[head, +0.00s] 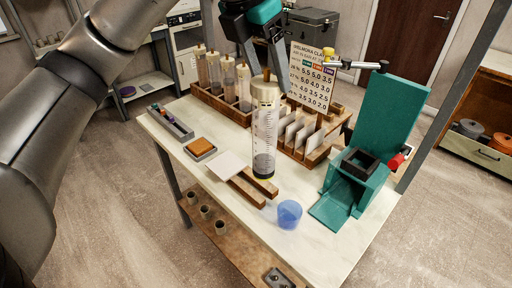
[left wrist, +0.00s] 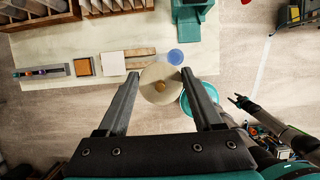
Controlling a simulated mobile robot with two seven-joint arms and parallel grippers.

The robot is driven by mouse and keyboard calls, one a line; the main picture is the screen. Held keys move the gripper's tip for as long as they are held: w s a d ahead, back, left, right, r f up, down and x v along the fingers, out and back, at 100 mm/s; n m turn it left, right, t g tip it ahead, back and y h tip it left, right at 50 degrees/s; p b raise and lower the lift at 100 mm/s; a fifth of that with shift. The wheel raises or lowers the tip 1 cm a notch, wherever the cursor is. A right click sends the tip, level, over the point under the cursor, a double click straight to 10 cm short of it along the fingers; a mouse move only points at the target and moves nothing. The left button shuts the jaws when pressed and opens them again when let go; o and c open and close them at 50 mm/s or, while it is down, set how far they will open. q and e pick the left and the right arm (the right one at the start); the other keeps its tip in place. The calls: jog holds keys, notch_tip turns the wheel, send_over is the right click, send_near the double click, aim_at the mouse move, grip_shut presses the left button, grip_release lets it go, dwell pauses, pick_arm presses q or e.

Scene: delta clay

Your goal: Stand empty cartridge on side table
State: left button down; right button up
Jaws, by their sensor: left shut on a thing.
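My left gripper (head: 268,62) is shut on the cartridge (head: 265,130), a clear marked cylinder with a cream cap, a brown knob and a dark band near its bottom. The cartridge hangs upright. In the left wrist view, its round cap (left wrist: 158,88) sits between the two fingers, by the workbench's front edge. A round teal surface (left wrist: 188,103) shows partly behind the cap and right finger; I cannot tell whether it is the side table. My right gripper (left wrist: 241,100) is small at the right of the left wrist view, open and empty.
The workbench (head: 230,205) holds a rack of similar cartridges (head: 222,85), a card rack (head: 300,140), a blue cup (head: 289,214) and a teal press (head: 352,178). A white tile (head: 228,166) and wooden bars (head: 250,188) lie near its front. Floor (left wrist: 40,125) is open in front.

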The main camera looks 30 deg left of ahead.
aim_at(255, 137)
pick_arm(q)
notch_tip(255, 137, down, 19)
jog(key=shift+f, duration=0.1)
dwell(0.3)
jog(key=shift+f+b, duration=0.1)
jog(key=shift+b, duration=0.2)
jog(key=shift+c, duration=0.2)
grip_release()
jog(key=shift+s, duration=0.1)
jog(key=shift+r, duration=0.4)
jog(key=v, duration=1.1)
jog(key=shift+s+r, duration=0.15)
jog(key=shift+r, duration=0.15)
